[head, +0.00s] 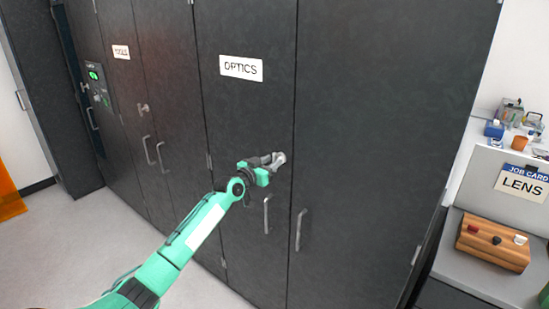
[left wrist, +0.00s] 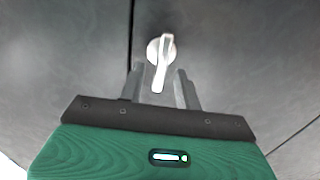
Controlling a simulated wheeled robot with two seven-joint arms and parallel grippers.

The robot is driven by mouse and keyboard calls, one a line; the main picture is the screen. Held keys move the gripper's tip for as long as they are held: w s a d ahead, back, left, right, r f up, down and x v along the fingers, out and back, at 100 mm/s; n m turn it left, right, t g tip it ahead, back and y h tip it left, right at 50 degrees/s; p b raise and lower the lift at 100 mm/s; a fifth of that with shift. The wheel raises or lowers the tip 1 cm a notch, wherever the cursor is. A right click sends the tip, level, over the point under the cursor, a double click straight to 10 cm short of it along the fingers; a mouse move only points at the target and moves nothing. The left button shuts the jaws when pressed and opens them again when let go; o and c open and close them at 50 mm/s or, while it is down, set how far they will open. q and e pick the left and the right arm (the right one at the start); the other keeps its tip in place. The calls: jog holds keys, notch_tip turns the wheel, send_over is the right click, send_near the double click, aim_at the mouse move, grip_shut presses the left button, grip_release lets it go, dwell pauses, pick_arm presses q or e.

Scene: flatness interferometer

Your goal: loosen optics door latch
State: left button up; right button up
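The dark optics door (head: 245,120) carries a white OPTICS sign (head: 241,68). Its silver latch (head: 281,158) is partly hidden behind my left gripper (head: 273,161) in the head view. In the left wrist view the latch (left wrist: 163,52) is a round boss with a lever hanging down, its lower end slightly to the left. My left gripper (left wrist: 160,80) is open. Its two dark fingers stand either side of the lever's lower part, with visible gaps; I cannot tell whether either touches it. My right gripper is not in view.
Vertical pull handles (head: 267,214) and (head: 299,230) sit below the latch on neighbouring doors. To the left is a TOOLS cabinet (head: 121,52) with its own latch (head: 143,108). At right a bench holds a wooden block (head: 493,245) and a LENS card (head: 522,184).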

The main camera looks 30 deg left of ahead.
pick_arm(q)
jog(key=shift+w+d, duration=0.1)
jog(key=shift+w, duration=1.1)
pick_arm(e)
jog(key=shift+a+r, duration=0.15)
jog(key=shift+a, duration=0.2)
pick_arm(q)
grip_shut()
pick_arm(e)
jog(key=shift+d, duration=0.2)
